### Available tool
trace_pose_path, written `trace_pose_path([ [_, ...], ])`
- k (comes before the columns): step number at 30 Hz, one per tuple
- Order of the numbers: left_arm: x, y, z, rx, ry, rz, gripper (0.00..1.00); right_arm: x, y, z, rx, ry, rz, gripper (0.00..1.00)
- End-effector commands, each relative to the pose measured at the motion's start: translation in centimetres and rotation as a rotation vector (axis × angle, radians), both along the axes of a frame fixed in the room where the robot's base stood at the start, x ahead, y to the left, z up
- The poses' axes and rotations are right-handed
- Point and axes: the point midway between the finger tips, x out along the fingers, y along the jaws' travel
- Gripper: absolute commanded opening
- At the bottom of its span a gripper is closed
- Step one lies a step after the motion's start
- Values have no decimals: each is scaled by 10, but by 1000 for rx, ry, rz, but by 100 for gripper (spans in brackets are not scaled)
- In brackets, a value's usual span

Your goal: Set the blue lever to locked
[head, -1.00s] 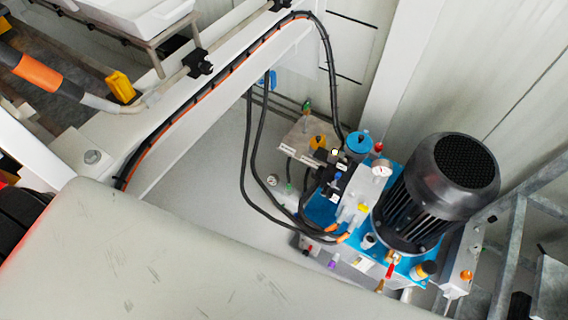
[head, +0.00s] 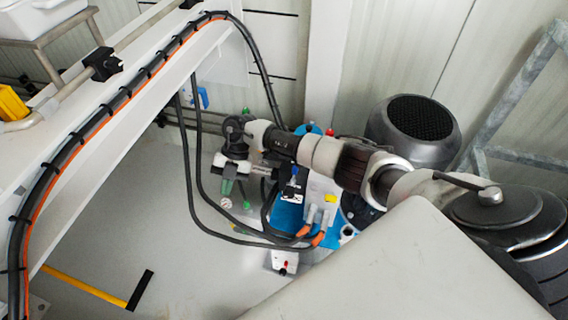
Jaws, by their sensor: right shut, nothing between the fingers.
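A small blue lever (head: 200,97) shows on the pipes at the back wall, beside the white beam and the black hoses. It is small, and I cannot read its position. My right arm reaches in from the right across the pump unit. My right gripper (head: 228,188) points down, shut and empty, in front of the pipes. It is below and a little right of the blue lever, apart from it in the picture. The arm hides much of the valve block. My left gripper is not in view.
The dark motor (head: 412,130) stands behind my right arm. The blue pump base (head: 288,216) has orange-ended hoses (head: 304,231) looping left. A white beam (head: 115,105) with cables crosses the left. The grey floor (head: 190,250) below is open.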

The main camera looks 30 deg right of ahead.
Motion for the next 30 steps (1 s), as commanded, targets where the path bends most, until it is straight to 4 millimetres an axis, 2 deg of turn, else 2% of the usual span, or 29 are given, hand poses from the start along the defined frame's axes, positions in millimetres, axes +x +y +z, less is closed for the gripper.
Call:
trace_pose_path([
  [1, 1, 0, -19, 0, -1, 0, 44, 11, -26, 4, -176, -14, 45, 0],
  [3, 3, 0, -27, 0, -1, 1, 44, 21, -60, 21, -405, -16, 62, 0],
  [6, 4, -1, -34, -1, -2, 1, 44, 30, -95, 46, -646, -27, 38, 0],
  [9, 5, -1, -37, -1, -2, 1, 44, 35, -115, 63, -779, -33, 9, 0],
  [11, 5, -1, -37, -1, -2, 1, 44, 35, -120, 66, -817, -33, -1, 0],
  [14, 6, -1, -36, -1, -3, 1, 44, 33, -125, 60, -832, -32, -5, 0],
  [17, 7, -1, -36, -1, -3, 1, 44, 29, -129, 44, -830, -29, -4, 0],
  [27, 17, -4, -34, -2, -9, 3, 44, 14, -148, -25, -824, -29, -3, 0],
  [28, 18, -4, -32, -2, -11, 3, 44, 12, -151, -27, -824, -30, -5, 0],
  [30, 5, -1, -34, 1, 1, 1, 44, 5, -161, -24, -824, -32, -5, 0],
])
